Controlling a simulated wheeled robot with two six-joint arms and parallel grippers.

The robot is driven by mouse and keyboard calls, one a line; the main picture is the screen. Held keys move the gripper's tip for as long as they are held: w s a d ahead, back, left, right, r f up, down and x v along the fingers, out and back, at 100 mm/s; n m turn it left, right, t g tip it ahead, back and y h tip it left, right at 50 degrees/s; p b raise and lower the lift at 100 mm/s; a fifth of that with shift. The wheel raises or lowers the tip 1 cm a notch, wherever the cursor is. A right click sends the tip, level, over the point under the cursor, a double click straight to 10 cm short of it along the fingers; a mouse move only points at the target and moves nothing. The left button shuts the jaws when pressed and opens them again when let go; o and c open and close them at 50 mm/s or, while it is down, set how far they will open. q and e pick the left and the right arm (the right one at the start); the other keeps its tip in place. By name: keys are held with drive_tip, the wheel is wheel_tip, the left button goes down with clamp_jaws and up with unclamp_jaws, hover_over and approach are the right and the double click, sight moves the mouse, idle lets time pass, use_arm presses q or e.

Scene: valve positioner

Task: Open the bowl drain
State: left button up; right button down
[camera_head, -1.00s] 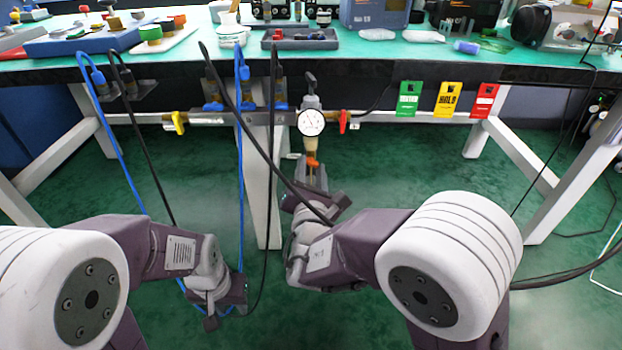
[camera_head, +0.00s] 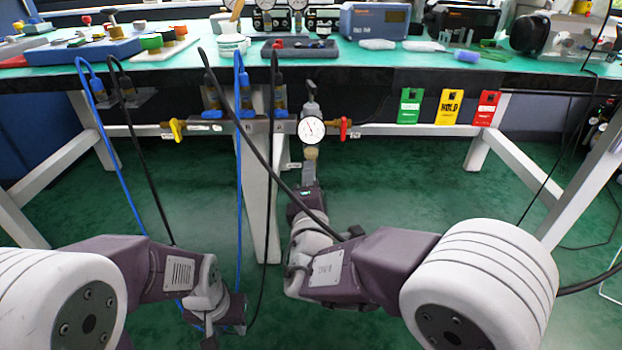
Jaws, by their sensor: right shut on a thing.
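The filter bowl (camera_head: 311,153) is a small tan piece just under the round white pressure gauge (camera_head: 312,130), which hangs from the pipe below the bench. The bowl drain at its bottom is hidden behind my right gripper. My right gripper (camera_head: 310,174) points up from below and is shut on the bowl drain; its fingers reach close under the bowl. My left gripper (camera_head: 212,334) hangs low at the left, away from the bowl, pointing down. Its fingers are too small and dark to tell whether they are open.
A yellow valve handle (camera_head: 176,130) and a red valve handle (camera_head: 344,129) sit on the pipe. Blue (camera_head: 239,180) and black (camera_head: 145,185) hoses hang down around my arms; one black hose crosses near my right gripper. Green (camera_head: 410,106), yellow (camera_head: 449,107) and red (camera_head: 486,108) tags hang at right.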

drive_tip(key=shift+m, duration=1)
drive_tip(key=c, duration=1)
unclamp_jaws()
drive_tip(key=s+p, duration=0.3)
drive_tip(key=s, duration=0.6)
drive_tip(key=shift+p, duration=0.3)
